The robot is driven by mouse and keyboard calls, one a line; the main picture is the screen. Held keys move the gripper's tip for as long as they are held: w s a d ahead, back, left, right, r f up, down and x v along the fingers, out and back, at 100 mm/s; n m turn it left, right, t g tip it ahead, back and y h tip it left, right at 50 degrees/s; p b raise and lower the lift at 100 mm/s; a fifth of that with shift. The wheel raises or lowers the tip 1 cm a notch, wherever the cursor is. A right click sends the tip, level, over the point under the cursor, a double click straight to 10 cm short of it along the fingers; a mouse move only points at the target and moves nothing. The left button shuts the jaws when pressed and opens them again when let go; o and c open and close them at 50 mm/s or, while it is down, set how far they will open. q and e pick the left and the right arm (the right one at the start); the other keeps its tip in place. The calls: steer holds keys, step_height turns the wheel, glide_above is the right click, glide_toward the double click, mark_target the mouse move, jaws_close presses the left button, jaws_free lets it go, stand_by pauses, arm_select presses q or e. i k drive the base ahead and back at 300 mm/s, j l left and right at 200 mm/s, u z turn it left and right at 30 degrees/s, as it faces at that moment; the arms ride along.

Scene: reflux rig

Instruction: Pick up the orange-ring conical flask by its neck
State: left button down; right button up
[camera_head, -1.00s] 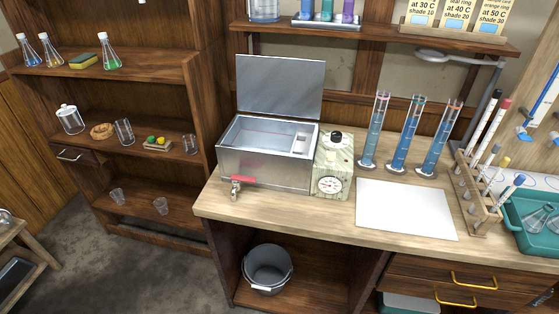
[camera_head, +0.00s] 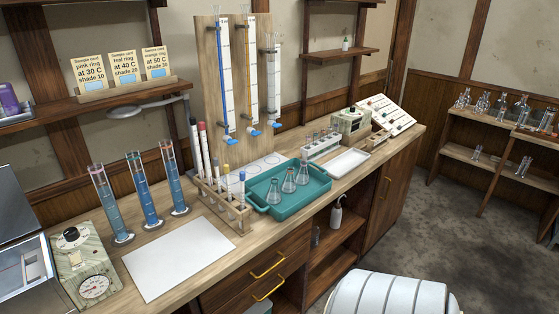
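Three small clear conical flasks stand upright in a row in the teal tray (camera_head: 296,206) on the bench, in the middle of the head view. They are the left flask (camera_head: 272,193), the middle flask (camera_head: 289,183) and the right flask (camera_head: 303,174). Their neck rings are too small for me to tell which one is orange. Neither of my grippers is in view, and nothing touches the flasks.
A wooden rack (camera_head: 224,208) with tall brushes or rods stands just left of the tray. Burettes on a wooden board (camera_head: 208,75) rise behind. A white tray (camera_head: 342,163) lies to the right. A white sheet (camera_head: 178,258) and three blue-filled cylinders (camera_head: 145,200) are at left.

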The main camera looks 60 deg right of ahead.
mark_target(288, 186)
steer(key=z, duration=1.95)
